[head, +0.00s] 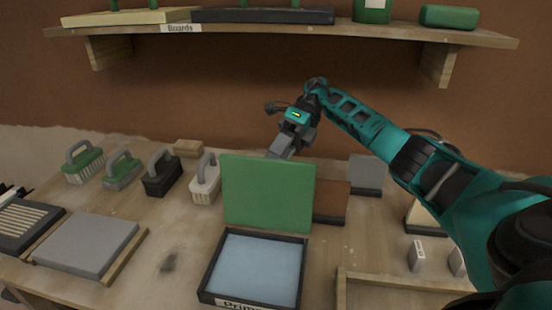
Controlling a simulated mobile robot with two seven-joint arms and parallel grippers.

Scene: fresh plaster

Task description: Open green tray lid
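The green lid (267,194) stands raised, roughly upright, at the back of a dark-rimmed tray (304,268). The tray is open towards me, shows a pale blue inside and has a label on its front, partly cut off by the picture edge. My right arm reaches in from the right, and my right gripper (280,150) is at the top edge of the lid. Its fingertips are partly hidden behind the lid, so I cannot tell whether they touch it or how far apart they are. My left gripper is out of view.
Several handled brushes or floats (84,163) stand in a row left of the lid. A grey board (88,243) lies at left. A brown block (331,200) and a grey block (366,175) stand right of the lid. A shelf (290,33) spans the wall above.

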